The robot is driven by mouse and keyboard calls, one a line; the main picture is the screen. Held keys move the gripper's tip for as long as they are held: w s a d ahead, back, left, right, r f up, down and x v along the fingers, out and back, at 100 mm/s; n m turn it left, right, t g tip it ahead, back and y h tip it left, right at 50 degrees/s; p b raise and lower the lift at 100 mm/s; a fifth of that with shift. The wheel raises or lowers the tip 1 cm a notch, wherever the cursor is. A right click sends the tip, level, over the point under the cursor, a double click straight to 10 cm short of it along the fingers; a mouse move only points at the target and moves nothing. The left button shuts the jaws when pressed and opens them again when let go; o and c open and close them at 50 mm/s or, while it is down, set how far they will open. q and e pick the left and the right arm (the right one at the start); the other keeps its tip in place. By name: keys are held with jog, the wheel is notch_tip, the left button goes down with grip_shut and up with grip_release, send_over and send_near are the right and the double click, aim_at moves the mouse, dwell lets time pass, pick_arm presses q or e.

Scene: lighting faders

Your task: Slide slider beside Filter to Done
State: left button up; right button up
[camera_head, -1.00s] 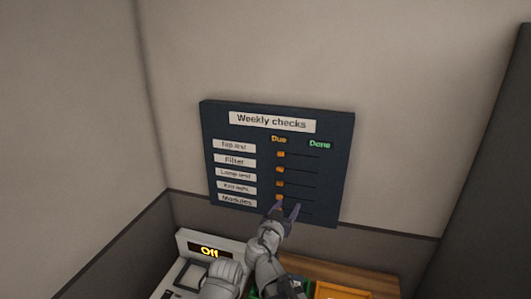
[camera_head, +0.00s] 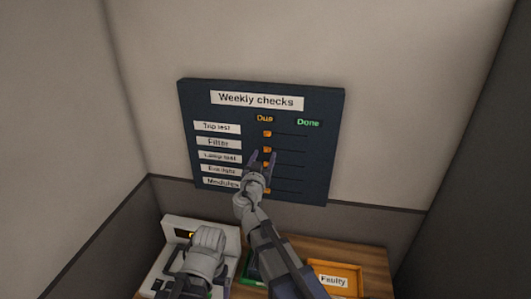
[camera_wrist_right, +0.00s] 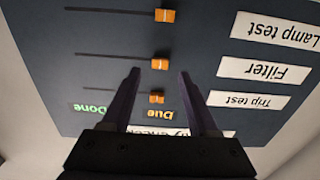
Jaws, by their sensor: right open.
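The dark "Weekly checks" board (camera_head: 325,180) hangs on the wall. The Filter label (camera_head: 218,143) has an orange slider (camera_head: 267,149) at the left end of its track, under Due (camera_head: 264,118). Done (camera_head: 308,123) heads the right end. My right gripper (camera_head: 262,157) is open just below that slider in the head view. In the upside-down right wrist view, the Filter slider (camera_wrist_right: 162,63) appears between the open fingertips (camera_wrist_right: 159,72); I see no contact. My left gripper's fingers do not show.
The other sliders, such as Trip test (camera_head: 267,133) and Lamp test (camera_wrist_right: 165,15), also sit at the Due end, close above and below. Below stand a grey device (camera_head: 175,228), a green tray (camera_head: 258,282) and an orange Faulty tray (camera_head: 335,280) on a wooden surface.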

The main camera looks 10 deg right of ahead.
aim_at(267, 149)
jog(key=x, duration=0.3)
jog(key=shift+w, duration=0.1)
jog(key=shift+c, duration=0.2)
grip_shut()
dwell(0.9)
jog(key=shift+d, duration=0.1)
